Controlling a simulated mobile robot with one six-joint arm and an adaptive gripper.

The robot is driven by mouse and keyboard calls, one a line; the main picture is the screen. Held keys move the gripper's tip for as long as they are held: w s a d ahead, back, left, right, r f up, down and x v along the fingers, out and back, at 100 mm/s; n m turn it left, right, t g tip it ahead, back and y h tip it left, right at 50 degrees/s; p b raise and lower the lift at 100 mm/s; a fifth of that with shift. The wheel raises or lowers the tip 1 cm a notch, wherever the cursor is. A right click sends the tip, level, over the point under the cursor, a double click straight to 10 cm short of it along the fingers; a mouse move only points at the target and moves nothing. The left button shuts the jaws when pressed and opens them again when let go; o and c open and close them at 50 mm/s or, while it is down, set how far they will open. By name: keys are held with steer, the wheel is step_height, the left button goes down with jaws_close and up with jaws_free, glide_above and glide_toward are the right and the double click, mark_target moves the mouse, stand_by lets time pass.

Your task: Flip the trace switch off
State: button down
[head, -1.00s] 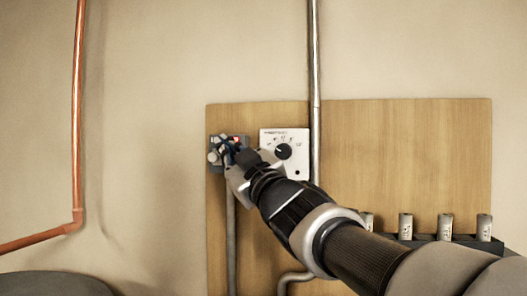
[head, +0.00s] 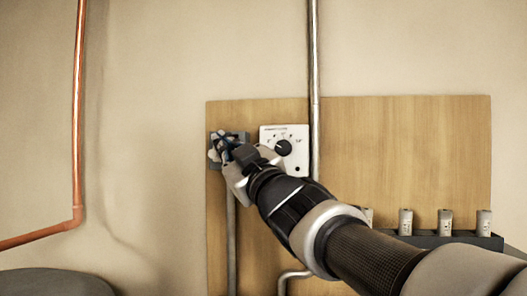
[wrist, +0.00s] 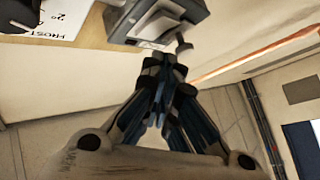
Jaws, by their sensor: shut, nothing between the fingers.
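The switch box (head: 214,137) is a small grey box at the left edge of the wooden board in the head view, partly covered by my gripper. It also shows at the top of the wrist view (wrist: 185,14). A short dark lever (wrist: 183,46) sticks out of its face there, close to my fingertips. My gripper (head: 228,149) is shut and empty in front of the box. In the wrist view its fingertips (wrist: 164,64) are together just below the box; I cannot tell whether they touch the lever. No red light shows on the box now.
A white dial plate (head: 297,138) with a black knob sits right of the box. A grey vertical pipe (head: 315,60) runs beside it. A dark rack (head: 430,239) with several pale cylinders stands lower right. A copper pipe (head: 79,120) runs at the far left.

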steer(key=shift+s+a+f+b, duration=0.1)
steer(key=shift+s+b, duration=0.45)
steer(key=shift+s, duration=0.25)
steer(key=shift+s+a+f+b, duration=0.15)
steer(key=shift+s+b, duration=0.35)
steer(key=shift+s, duration=0.35)
steer(key=shift+s+a+f+b, duration=0.1)
steer(key=shift+s+b, duration=0.45)
steer(key=shift+s, duration=0.25)
